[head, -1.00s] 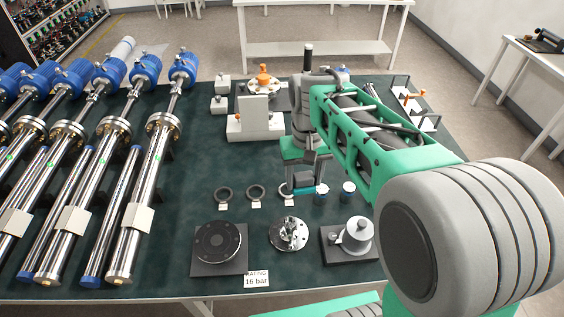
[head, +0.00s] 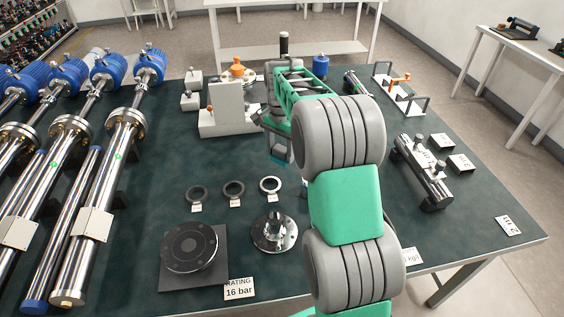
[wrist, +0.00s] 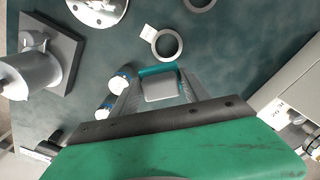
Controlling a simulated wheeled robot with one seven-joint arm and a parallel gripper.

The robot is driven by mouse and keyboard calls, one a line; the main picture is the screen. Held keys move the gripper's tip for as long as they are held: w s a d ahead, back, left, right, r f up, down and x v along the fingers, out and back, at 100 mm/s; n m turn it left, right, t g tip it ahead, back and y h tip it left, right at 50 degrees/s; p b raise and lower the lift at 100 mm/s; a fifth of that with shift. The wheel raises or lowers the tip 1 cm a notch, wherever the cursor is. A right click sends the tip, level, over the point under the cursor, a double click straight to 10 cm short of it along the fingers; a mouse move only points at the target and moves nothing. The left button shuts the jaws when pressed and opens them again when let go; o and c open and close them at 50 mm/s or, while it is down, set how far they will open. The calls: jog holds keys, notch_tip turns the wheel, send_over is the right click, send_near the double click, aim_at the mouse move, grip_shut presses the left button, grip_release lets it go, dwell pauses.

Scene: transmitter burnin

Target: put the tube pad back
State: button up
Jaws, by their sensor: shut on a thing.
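My gripper (wrist: 158,88) is shut on a small grey piece with a teal edge, which I take to be the tube pad (wrist: 158,71). The fingers hide part of it. In the head view my gripper (head: 281,152) is above the dark table mat, behind and slightly right of the rightmost ring, and the held piece cannot be made out clearly there. In the wrist view a light ring (wrist: 168,46) with a white label lies on the mat just beyond the held piece.
Long steel tubes with blue motors (head: 112,170) fill the left side. Several rings (head: 233,189), a round black disc on a plate (head: 189,247) and a steel flange (head: 273,231) lie in front. A white fixture (head: 228,123) stands behind. A clamp device (head: 424,171) lies at right.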

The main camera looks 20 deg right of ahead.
jog(key=w+d+f, duration=0.1)
jog(key=w+f, duration=0.1)
jog(key=w, duration=0.1)
jog(key=w+d+f+p, duration=0.1)
jog(key=w+f, duration=0.2)
jog(key=w+d+f, duration=0.1)
jog(key=w+f, duration=0.2)
jog(key=shift+d+f+p, duration=0.1)
jog(key=shift+d+p, duration=0.25)
jog(key=shift+d, duration=0.05)
jog(key=shift+f, duration=1.65)
jog(key=o, duration=1.2)
